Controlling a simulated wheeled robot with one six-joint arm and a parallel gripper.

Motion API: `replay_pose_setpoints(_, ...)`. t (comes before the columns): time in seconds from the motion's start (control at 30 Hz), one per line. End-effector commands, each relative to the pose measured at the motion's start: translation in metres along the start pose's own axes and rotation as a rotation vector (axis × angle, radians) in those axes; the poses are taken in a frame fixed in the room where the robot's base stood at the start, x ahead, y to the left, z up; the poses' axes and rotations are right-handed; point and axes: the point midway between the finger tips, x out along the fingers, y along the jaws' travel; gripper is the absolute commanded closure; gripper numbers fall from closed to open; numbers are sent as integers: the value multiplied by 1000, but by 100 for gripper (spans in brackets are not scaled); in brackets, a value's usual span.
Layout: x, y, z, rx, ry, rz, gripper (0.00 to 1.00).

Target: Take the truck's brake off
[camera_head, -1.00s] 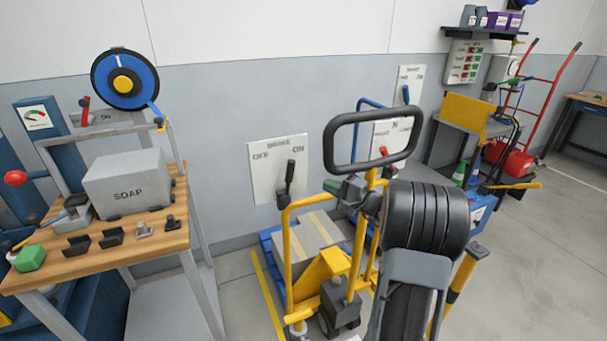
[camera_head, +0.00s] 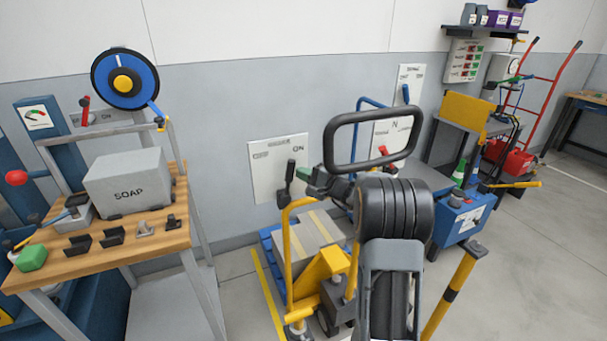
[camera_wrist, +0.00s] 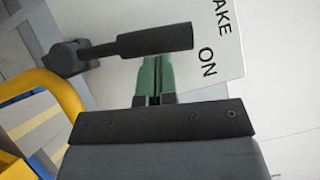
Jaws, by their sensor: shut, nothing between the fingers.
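A black lever (camera_head: 290,172) stands on a white panel (camera_head: 268,160) against the wall, behind the yellow truck (camera_head: 318,275). Its upper end leans right, towards the word ON. The wrist view shows the lever (camera_wrist: 150,42) and, on its panel (camera_wrist: 222,75), part of the word BRAKE, plus ON. My gripper (camera_head: 303,173) has green fingertips, pressed together and empty, just right of the lever's grip. In the wrist view the fingertips (camera_wrist: 155,75) lie right beside the grip; I cannot tell if they touch it.
The truck's black loop handle (camera_head: 372,140) rises close to my arm. A wooden bench (camera_head: 150,235) with a soap box (camera_head: 127,183) stands left. Open floor (camera_head: 530,250) lies right.

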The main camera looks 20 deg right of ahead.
Motion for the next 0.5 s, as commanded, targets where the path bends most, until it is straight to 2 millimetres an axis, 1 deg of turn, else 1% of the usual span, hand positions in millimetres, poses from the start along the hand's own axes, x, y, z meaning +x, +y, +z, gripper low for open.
replay_pose_setpoints(0.27,1,0,2,-1,0,0,100)
replay_pose_setpoints(0.5,7,1,12,-3,-1,-2,100)
